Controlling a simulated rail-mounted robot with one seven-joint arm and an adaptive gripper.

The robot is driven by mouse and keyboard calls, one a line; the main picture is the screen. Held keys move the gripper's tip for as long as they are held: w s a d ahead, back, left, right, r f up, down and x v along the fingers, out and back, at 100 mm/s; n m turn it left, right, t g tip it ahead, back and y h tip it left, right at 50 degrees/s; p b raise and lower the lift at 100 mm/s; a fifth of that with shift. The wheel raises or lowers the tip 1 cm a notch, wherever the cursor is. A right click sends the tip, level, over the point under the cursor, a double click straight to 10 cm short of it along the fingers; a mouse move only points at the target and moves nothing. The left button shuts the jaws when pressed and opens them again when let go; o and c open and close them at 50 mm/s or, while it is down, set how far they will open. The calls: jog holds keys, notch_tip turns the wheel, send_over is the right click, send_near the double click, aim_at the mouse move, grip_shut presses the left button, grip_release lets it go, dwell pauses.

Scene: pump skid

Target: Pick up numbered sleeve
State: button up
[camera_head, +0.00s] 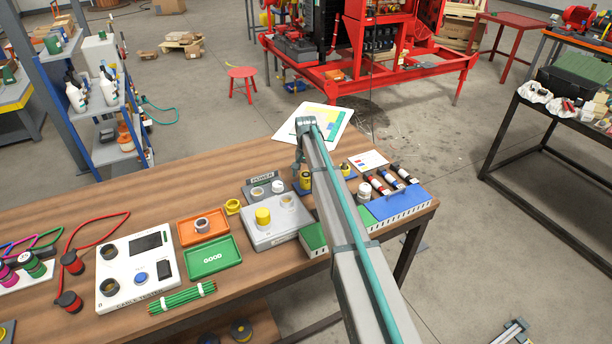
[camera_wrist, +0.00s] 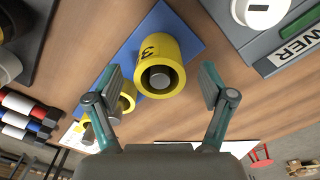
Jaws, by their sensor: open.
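A yellow numbered sleeve (camera_wrist: 148,44) marked 3 stands on a blue base (camera_wrist: 182,23) in the wrist view, with a grey pin in its bore. A second yellow sleeve (camera_wrist: 127,92) is beside it, partly behind my left finger; its number is hidden. In the head view the sleeves show as small yellow shapes, one just below my gripper (camera_head: 299,163) and another (camera_head: 345,169) to its right. My gripper (camera_wrist: 162,82) is open in the wrist view, with one finger on each side of the sleeve marked 3. Nothing is held.
The grey POWER unit (camera_head: 274,235) stands left of the sleeves. An orange tray (camera_head: 188,238) holding a grey ring and a green GOOD tray (camera_head: 214,264) lie farther left. Coloured cylinders (camera_head: 388,181) and a blue box (camera_head: 400,207) are on the right. Bare wood lies behind the POWER unit.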

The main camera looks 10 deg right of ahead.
jog(key=shift+f, duration=0.1)
jog(key=shift+c, duration=0.3)
jog(key=c, duration=0.9)
jog(key=shift+c, duration=0.2)
